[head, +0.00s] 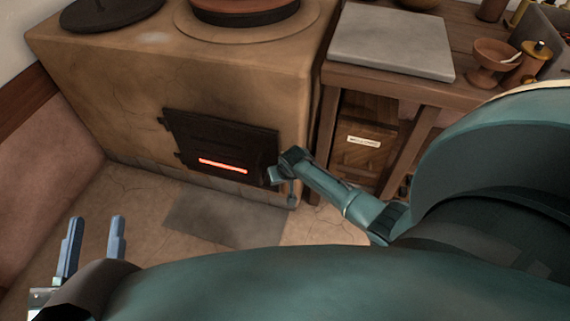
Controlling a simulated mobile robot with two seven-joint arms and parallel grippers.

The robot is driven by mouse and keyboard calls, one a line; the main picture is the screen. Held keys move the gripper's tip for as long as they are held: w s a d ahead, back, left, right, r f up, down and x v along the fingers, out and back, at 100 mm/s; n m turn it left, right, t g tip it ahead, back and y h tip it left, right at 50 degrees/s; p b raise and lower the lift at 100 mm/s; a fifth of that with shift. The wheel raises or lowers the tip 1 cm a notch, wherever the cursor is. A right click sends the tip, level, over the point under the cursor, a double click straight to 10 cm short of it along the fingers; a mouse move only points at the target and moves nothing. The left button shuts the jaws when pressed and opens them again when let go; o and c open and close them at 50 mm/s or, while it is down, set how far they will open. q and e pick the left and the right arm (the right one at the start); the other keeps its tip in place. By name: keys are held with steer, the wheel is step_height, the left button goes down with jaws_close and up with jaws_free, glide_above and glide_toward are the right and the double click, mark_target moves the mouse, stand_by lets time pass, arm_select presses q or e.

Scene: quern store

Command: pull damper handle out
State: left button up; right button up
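The clay stove (110,85) fills the upper left of the head view. Its dark iron door (222,140) is shut, with a glowing orange slot (222,166) low in it. I cannot make out a damper handle; it may be hidden or out of view. My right gripper (283,184) is at the stove's front right corner, by the lower right edge of the door. It shows small, and I cannot tell whether it touches or holds anything. My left gripper (95,240) is at the lower left, fingers apart and empty, above the floor.
A wooden bench (385,83) right of the stove carries a grey stone slab (392,40), a clay bowl (494,54) and jars. A labelled drawer (361,151) is below. A flat grey plate (225,216) lies on the floor before the stove. My arm hides the lower right.

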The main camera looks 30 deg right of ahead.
steer(key=shift+a, duration=0.15)
jaws_close()
